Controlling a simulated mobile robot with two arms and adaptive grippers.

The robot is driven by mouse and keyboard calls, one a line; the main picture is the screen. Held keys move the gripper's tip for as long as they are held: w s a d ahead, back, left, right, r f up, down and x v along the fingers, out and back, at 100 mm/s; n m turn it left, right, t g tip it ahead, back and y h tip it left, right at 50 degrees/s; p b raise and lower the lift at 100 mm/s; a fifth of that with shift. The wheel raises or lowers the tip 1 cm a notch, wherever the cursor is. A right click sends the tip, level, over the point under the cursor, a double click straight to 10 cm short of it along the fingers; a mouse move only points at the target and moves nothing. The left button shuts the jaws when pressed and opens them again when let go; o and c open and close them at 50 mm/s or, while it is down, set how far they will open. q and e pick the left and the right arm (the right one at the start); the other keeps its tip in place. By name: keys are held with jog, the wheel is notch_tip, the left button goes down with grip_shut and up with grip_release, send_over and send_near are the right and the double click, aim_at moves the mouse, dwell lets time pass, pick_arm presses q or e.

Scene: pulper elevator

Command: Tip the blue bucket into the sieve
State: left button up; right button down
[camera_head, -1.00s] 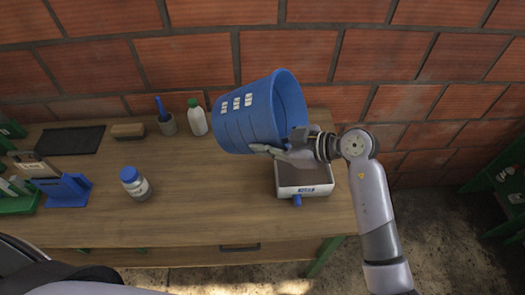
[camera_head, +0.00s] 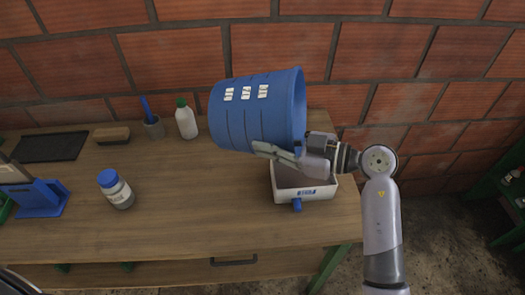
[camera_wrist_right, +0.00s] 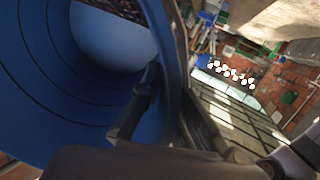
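The blue bucket (camera_head: 246,112) is in the air above the workbench, lying nearly on its side with its mouth facing right. My right gripper (camera_head: 283,153) is shut on its wall near the rim, on the lower side. In the right wrist view one finger is inside the bucket (camera_wrist_right: 40,110) and the other outside its wall. The sieve (camera_head: 318,193), a white box with a blue front spout, stands on the bench below the bucket's mouth, partly hidden by my gripper. My left gripper is out of view.
On the wooden bench (camera_head: 180,225) stand a white jar with a blue lid (camera_head: 116,190), a white bottle with a green cap (camera_head: 186,121), a cup (camera_head: 154,128), a brush (camera_head: 112,134) and a dark tray (camera_head: 50,148). A brick wall rises close behind.

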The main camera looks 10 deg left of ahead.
jog(key=d+f+y+b, duration=0.2)
jog(key=y+b, duration=0.1)
jog(key=shift+d, duration=0.25)
jog(key=shift+d+m+t+y+b, duration=0.3)
jog(key=shift+d+t+y+b, duration=0.1)
jog(key=shift+d+y+b, duration=0.35)
jog(key=shift+d+r+y+b, duration=0.2)
jog(key=shift+d+y+b, duration=0.8)
jog(key=shift+y+b, duration=0.2)
jog(key=shift+d+r+m+t+y+b, duration=0.35)
jog(key=shift+d+t+y, duration=0.2)
jog(key=shift+y, duration=0.1)
